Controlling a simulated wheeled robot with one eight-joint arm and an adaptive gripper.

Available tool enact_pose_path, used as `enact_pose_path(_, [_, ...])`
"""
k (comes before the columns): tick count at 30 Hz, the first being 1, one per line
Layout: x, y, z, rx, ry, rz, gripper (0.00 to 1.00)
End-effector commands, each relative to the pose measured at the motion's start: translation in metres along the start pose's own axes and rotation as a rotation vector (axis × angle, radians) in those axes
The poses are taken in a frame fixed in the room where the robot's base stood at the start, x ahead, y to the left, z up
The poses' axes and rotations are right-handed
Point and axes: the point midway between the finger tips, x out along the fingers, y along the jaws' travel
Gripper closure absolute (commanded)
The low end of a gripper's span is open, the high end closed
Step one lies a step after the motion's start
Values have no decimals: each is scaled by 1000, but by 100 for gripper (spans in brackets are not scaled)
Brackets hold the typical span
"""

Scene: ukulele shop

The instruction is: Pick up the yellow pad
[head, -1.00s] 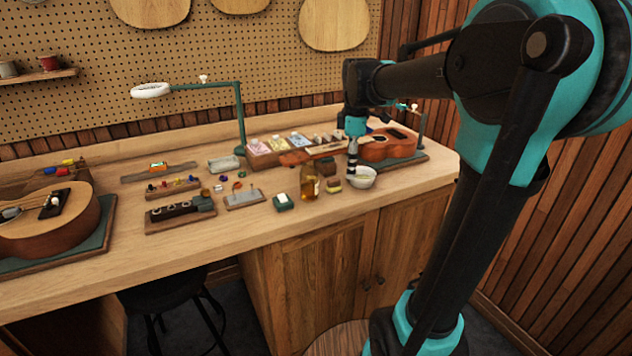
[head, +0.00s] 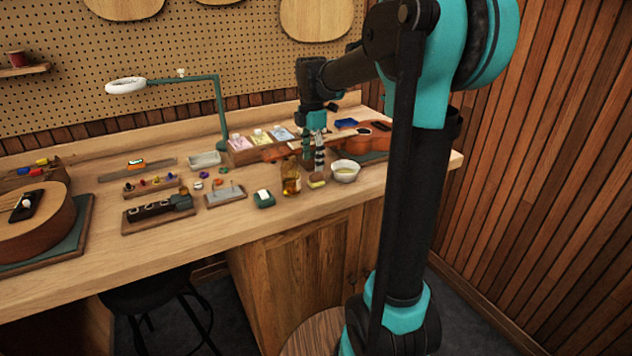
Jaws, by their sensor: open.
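The yellow pad (head: 317,184) is a small block with a pale yellow upper part. It lies on the workbench between the amber bottle (head: 291,178) and the white bowl (head: 345,171). My gripper (head: 319,168) points down just above the pad, with its fingers open. It is small in the picture and overlaps the pad's back edge, so I cannot tell whether the fingers touch it.
A green block with a white top (head: 264,198) lies left of the bottle. A ukulele (head: 368,138) lies behind the bowl. A green lamp stand (head: 221,115) rises at the back. The bench front is clear.

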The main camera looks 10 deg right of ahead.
Motion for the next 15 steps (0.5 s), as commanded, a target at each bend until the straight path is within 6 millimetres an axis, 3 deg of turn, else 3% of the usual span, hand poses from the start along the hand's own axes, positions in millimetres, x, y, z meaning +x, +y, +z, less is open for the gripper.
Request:
enact_pose_path(8, [20,0,0,0,0,0,43])
enact_pose_path(15, [54,-4,0,1,0,0,43])
